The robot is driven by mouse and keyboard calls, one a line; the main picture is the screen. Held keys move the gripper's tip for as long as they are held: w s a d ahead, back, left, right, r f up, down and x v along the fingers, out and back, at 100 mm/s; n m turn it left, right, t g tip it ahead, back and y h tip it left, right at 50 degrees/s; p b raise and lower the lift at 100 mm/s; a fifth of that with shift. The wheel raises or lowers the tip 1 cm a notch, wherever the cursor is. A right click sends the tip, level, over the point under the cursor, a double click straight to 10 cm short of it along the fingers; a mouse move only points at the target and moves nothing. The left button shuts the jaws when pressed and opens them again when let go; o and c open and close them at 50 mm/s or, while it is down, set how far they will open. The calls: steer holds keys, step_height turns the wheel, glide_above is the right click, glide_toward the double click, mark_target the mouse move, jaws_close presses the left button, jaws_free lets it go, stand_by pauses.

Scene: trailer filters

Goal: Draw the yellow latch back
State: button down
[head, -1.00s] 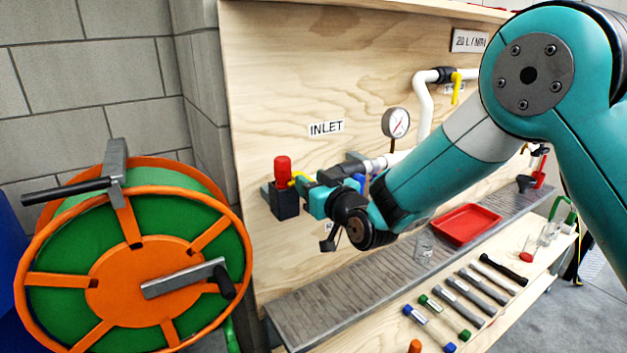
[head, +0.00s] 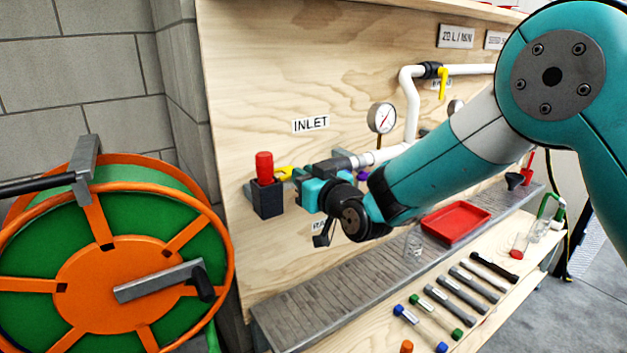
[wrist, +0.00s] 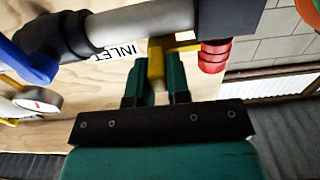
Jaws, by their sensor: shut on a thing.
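The yellow latch (wrist: 156,62) stands between the two teal fingers of my gripper (wrist: 155,85) in the wrist view, and the fingers are shut on it. In the head view a yellow bit of the latch (head: 284,173) shows just left of my gripper (head: 300,182), beside a dark block with a red top (head: 264,168). The red part (wrist: 213,56) also shows right of the latch in the wrist view. A grey pipe (wrist: 140,26) runs close by the latch there. My wrist hides part of the latch's surroundings in the head view.
An orange and green hose reel (head: 110,270) stands at the left. A pressure gauge (head: 381,118) and white pipe (head: 412,105) are on the plywood board. A red tray (head: 455,222) sits on the grey ledge, with several tools on the shelf below.

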steer(key=shift+w+d, duration=0.15)
steer(key=shift+d, duration=0.05)
steer(key=c, duration=1.1)
jaws_free()
steer(key=shift+w+d, duration=0.1)
steer(key=shift+d, duration=0.05)
steer(key=shift+s, duration=0.35)
steer(key=b+v, duration=0.7)
steer(key=v, duration=1)
steer(key=shift+b, duration=0.3)
